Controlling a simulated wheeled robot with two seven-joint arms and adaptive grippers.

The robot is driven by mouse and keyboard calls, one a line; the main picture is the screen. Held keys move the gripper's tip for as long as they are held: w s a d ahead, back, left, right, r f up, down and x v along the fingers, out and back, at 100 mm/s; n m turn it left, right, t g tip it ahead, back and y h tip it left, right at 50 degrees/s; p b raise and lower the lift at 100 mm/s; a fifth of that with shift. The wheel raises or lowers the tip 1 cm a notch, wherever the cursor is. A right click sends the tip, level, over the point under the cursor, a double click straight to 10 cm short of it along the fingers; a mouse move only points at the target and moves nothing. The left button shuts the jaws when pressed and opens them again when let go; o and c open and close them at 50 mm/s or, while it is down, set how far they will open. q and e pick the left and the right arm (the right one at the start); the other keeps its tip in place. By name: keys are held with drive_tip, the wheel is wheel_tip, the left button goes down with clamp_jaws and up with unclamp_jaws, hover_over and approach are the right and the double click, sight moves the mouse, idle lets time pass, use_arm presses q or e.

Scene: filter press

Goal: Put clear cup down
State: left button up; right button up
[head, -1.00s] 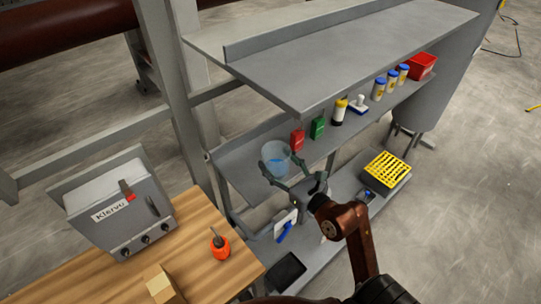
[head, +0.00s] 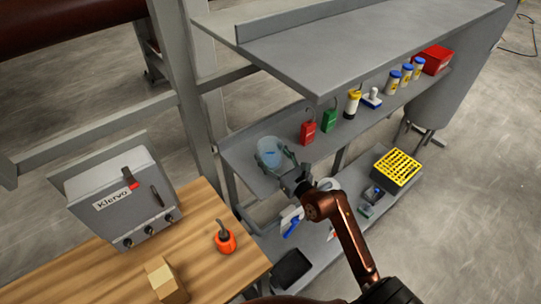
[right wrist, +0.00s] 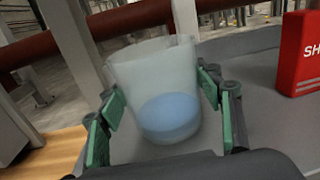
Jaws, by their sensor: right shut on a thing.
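The clear cup (head: 269,151) is a translucent tumbler with blue liquid in it. It is upright or nearly so at the left end of the middle shelf (head: 246,154); I cannot tell whether its base touches the shelf. My right gripper (head: 276,160) has its fingers on both sides of the cup and is shut on it. In the right wrist view the cup (right wrist: 157,72) sits between the green-padded fingers (right wrist: 160,105), with the liquid in its lower half. My left gripper is not in view.
A red padlock (head: 308,132) and a green one (head: 329,120) stand right of the cup, then several bottles and a red bin (head: 436,59). The top shelf (head: 370,42) overhangs behind. The wooden table (head: 205,250) holds a grey Klervo box (head: 118,200) and an orange object (head: 225,241).

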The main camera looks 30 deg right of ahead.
drive_tip(key=shift+f, duration=0.15)
drive_tip(key=o, duration=1.2)
drive_tip(key=shift+c, duration=0.2)
drive_tip(key=shift+s, duration=0.15)
drive_tip(key=s, duration=1.1)
drive_tip(key=shift+s, duration=0.4)
